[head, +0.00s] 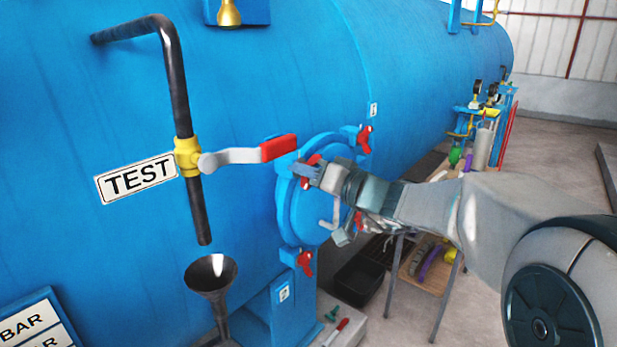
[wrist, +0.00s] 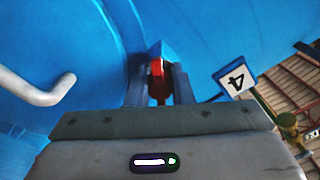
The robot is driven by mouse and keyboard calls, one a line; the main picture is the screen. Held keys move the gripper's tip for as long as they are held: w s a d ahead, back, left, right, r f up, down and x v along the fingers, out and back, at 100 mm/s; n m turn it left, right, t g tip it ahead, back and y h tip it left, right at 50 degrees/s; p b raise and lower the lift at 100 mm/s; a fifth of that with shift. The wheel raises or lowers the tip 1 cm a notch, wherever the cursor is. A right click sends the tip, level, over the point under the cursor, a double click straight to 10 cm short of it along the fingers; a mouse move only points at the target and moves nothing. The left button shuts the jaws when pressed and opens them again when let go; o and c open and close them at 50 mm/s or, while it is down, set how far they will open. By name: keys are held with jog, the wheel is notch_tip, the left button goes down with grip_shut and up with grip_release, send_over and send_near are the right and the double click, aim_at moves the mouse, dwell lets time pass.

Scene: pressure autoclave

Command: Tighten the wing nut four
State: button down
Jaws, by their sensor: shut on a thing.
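My gripper (head: 308,172) is at the upper left edge of the round blue hatch door (head: 305,215), on the side of the blue vessel. It is shut on a red wing nut (wrist: 157,74), which shows between the two fingers (wrist: 153,90) in the wrist view. A white label with the number 4 (wrist: 236,77) sits just right of that nut in the wrist view. In the head view the fingers partly hide the held nut. Other red wing nuts sit at the upper right (head: 364,138) and lower left (head: 304,263) of the hatch.
A valve lever with a red grip (head: 279,148) reaches close to the gripper from the left. A bent grey handle (wrist: 45,92) sticks out of the hatch door. Below are a funnel (head: 211,272), a black bin (head: 360,284) and a small table (head: 428,270). Open floor lies to the right.

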jog(key=m+b, duration=0.3)
jog(key=shift+a+f, duration=0.1)
jog(key=m+b, duration=0.2)
jog(key=m, duration=0.2)
jog(key=shift+s, duration=0.1)
jog(key=m, duration=0.1)
jog(key=m+b, duration=0.1)
jog(key=m, duration=0.1)
jog(key=shift+r+m, duration=0.3)
jog(key=m, duration=0.3)
jog(key=shift+r+m, duration=0.1)
jog(key=shift+m, duration=0.2)
jog(key=m, duration=0.3)
jog(key=shift+r+m, duration=0.1)
jog(key=shift+m, duration=0.2)
jog(key=m+p, duration=0.1)
jog(key=m, duration=0.2)
jog(key=shift+r+m+p, duration=0.1)
jog(key=shift+m+p, duration=0.3)
jog(key=m+p, duration=0.2)
jog(key=m, duration=0.2)
jog(key=shift+m+p, duration=1)
jog(key=shift+m, duration=0.4)
